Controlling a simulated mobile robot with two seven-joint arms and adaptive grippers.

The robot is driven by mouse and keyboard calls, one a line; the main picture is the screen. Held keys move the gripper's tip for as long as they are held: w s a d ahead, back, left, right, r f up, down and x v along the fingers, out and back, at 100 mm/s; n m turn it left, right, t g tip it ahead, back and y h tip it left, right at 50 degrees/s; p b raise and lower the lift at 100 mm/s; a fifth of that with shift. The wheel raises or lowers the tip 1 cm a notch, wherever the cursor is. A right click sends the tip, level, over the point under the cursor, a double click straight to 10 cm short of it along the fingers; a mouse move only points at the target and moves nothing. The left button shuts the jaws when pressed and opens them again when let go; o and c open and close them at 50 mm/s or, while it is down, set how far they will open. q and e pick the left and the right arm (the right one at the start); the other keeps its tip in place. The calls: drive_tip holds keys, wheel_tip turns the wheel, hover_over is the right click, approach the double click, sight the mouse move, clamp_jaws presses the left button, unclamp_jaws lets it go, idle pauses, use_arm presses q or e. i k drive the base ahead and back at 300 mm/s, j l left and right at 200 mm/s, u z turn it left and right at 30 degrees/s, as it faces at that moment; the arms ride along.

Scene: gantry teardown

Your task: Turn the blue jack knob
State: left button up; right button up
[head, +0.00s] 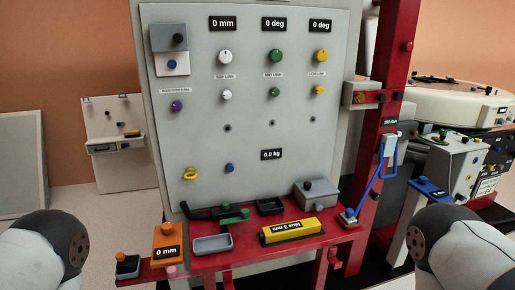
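Several blue knobs show in the head view, and I cannot tell for certain which is the jack knob. A blue knob (229,168) sits low on the grey panel. Another blue knob (172,64) is on the small box at the panel's upper left. A small blue knob (349,212) stands at the right end of the red shelf, below a blue bent handle (368,185). A blue-topped post (424,184) with a small label stands farther right. Parts of my two arms show at the lower corners, apart from all of these. Neither gripper is in view.
The grey panel (210,130) carries other knobs and displays. The red shelf (245,243) holds a yellow block (288,231), a grey tray (212,244), an orange box (168,243) and a grey box (316,195). A red column (377,130) rises at right.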

sight(423, 179)
drive_tip(key=z, duration=1.3)
